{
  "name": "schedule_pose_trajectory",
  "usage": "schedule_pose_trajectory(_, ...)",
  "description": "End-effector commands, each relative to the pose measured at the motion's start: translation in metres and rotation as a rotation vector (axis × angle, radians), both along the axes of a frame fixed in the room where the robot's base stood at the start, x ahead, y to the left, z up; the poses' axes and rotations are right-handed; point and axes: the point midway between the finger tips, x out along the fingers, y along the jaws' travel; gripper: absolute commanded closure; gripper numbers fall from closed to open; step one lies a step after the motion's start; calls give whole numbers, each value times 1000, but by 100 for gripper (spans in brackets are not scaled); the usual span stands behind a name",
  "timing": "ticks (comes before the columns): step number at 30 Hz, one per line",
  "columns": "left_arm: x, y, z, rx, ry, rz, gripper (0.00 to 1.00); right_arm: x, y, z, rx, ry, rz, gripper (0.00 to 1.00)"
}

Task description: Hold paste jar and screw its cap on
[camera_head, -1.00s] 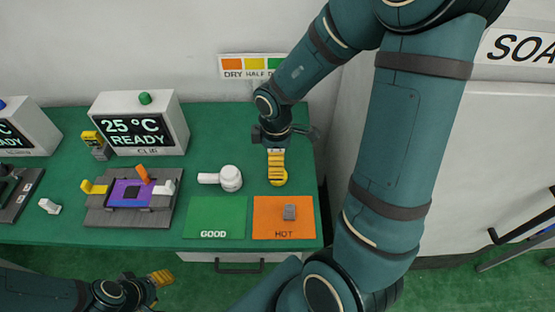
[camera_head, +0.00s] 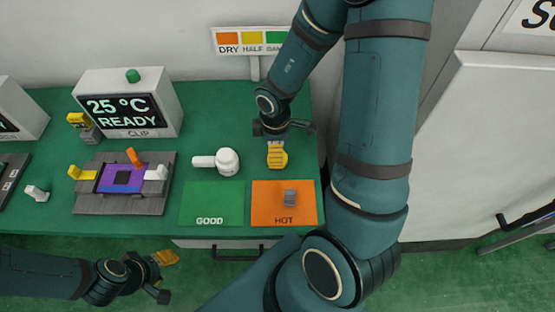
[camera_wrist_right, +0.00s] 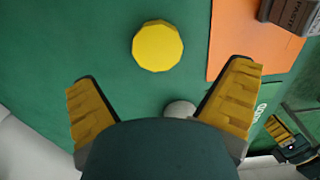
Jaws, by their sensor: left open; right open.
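A yellow round cap (camera_wrist_right: 158,45) lies on the green tabletop, beyond the fingertips of my right gripper (camera_wrist_right: 165,78). That gripper is open and empty. In the head view my right gripper (camera_head: 277,150) hangs over the cap and its yellow finger largely hides it. My left gripper (camera_head: 172,276) is open and empty, in front of the table's near edge, left of the drawer handle.
A white handled object (camera_head: 227,162) stands behind the green GOOD mat (camera_head: 211,204). A grey fixture (camera_head: 122,200) with coloured levers is at left, before a 25 °C READY display (camera_head: 128,108).

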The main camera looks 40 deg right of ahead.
Motion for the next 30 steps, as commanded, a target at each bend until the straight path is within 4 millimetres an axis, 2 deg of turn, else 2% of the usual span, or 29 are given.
schedule_pose_trajectory(5,1,0,-8,0,-2,0,53,-1,-2,-15,1,1,-1,0)
schedule_pose_trajectory(12,4,0,-24,1,-10,2,53,-2,-4,-49,1,2,0,0)
schedule_pose_trajectory(20,5,0,-24,2,-12,2,53,-1,-5,-51,2,-1,-1,0)
schedule_pose_trajectory(25,5,1,-24,2,-12,2,53,-1,-5,-51,2,-1,-1,51)
schedule_pose_trajectory(30,5,1,-24,2,-12,2,53,-2,-5,-51,2,-1,-1,52)
